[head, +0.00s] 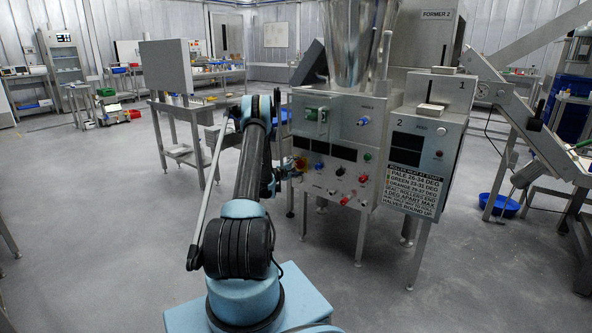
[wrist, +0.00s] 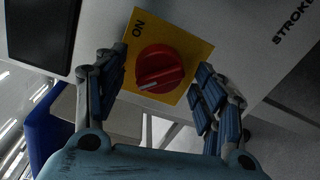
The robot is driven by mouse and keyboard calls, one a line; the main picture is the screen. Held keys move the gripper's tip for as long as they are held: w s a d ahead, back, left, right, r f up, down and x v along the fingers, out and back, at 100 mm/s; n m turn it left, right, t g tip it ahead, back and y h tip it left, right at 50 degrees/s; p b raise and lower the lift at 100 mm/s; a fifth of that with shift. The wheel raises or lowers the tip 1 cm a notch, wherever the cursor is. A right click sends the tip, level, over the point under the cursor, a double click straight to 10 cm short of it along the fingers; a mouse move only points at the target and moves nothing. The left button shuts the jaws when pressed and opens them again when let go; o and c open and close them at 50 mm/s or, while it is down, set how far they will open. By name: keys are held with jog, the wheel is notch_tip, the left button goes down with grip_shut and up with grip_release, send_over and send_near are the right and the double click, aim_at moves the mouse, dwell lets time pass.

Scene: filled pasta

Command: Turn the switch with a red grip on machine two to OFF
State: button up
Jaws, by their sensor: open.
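The switch is a round red grip (wrist: 160,69) on a square yellow plate (wrist: 196,49), seen large in the wrist view. The word ON is printed on the plate above and left of the grip. A short white line marks the grip's lower left part. No OFF label is visible. My gripper (wrist: 157,76) is open, one finger on each side of the grip. I cannot tell whether either finger touches it. In the head view my gripper (head: 287,171) is at the left side of the panel of machine two (head: 340,118), and it partly hides the yellow plate (head: 300,164).
The panel carries several other knobs, including a blue knob (head: 362,121) and a red knob (head: 363,178), plus a dark display (head: 331,148). A second control box (head: 424,144) stands at the right. A metal stand (head: 183,125) is left of my arm, with open floor around it.

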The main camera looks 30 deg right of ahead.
jog(key=v, duration=1.2)
jog(key=shift+w, duration=0.1)
